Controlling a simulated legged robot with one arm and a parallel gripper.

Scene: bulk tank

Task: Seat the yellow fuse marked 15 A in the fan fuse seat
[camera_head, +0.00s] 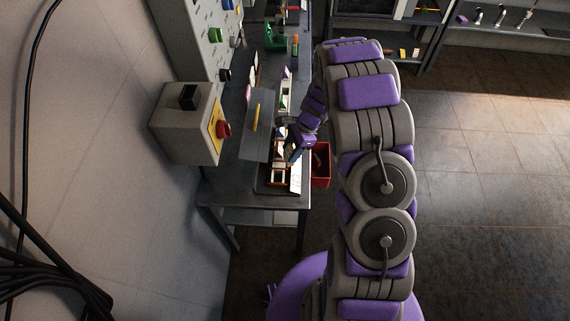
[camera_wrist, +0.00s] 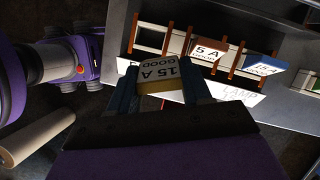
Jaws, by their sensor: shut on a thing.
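My gripper (camera_wrist: 160,88) is shut on a yellow fuse (camera_wrist: 158,72), whose white top reads 15 A GOOD. In the wrist view the fuse is held between the two blue-grey fingers, just short of a fuse rack (camera_wrist: 186,42) with brown uprights. The rack's left bay (camera_wrist: 150,39) looks empty. Its middle holds a brown-red fuse (camera_wrist: 208,52) marked 5 A, and a blue fuse (camera_wrist: 262,66) lies at its right end. A white strip (camera_wrist: 240,94) reads LAMP; no fan label is readable. In the head view my gripper (camera_head: 293,150) is small above the bench.
A red bin (camera_head: 321,164) is beside the bench edge. A grey box (camera_head: 186,125) with a red knob (camera_head: 222,129) stands on the left. A yellow handle (camera_head: 255,118) sits on a grey panel. A green device (camera_head: 275,38) is farther back. The floor at right is clear.

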